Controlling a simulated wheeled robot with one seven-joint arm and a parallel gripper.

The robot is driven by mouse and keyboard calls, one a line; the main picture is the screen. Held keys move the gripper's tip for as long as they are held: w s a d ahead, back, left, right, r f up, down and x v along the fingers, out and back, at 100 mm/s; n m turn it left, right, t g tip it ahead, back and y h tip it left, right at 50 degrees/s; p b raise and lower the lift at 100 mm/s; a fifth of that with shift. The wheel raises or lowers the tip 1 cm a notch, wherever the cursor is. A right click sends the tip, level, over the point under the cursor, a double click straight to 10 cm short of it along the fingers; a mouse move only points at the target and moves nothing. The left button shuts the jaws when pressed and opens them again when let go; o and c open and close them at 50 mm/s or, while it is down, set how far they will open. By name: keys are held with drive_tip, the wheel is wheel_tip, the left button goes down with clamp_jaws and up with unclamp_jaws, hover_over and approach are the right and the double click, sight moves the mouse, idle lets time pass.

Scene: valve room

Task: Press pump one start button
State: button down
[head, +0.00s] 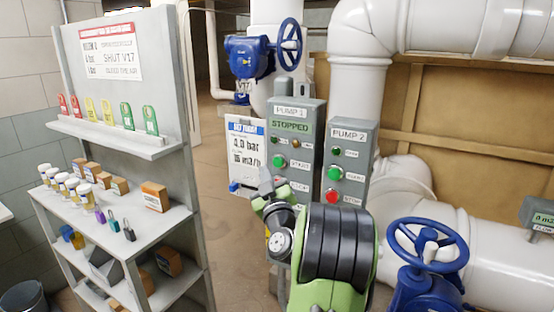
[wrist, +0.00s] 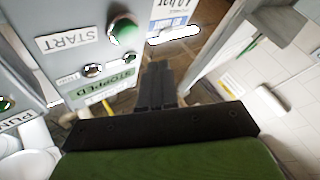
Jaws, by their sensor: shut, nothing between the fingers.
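The pump 1 box (head: 306,148) is grey, with a green STOPPED display (head: 291,127). Its green start button (head: 280,160) has a START label beside it; in the wrist view the button (wrist: 123,30) is at upper left, next to the label (wrist: 67,40). My gripper (head: 265,182) is in front of the box's lower left, below the start button, and hides the lower left part of the box. In the wrist view my fingers (wrist: 157,68) are together and empty, to the right of and below the button. They look apart from it.
The pump 2 box (head: 358,160), with green and red buttons, stands close on the right. A reading sign (head: 245,150) is to the left. A blue handwheel (head: 428,245) and white pipes are at right. A shelf (head: 125,215) with bottles and padlocks stands at left.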

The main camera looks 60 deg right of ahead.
sight(276, 168)
drive_tip(key=shift+w+d, duration=0.1)
drive_tip(key=shift+d, duration=1.45)
drive_tip(key=shift+d, duration=0.1)
idle(0.7)
drive_tip(key=shift+d, duration=0.3)
drive_tip(key=shift+w+d+b, duration=0.1)
drive_tip(key=shift+d+b, duration=0.25)
drive_tip(key=shift+d, duration=0.1)
idle(0.6)
drive_tip(key=shift+a+b, duration=0.65)
drive_tip(key=shift+a, duration=0.2)
drive_tip(key=shift+s+a+b, duration=0.2)
drive_tip(key=shift+a+b, duration=0.3)
drive_tip(key=shift+a, duration=0.75)
drive_tip(key=shift+s+a+b, duration=0.15)
drive_tip(key=shift+a+b, duration=0.3)
drive_tip(key=shift+a, duration=0.8)
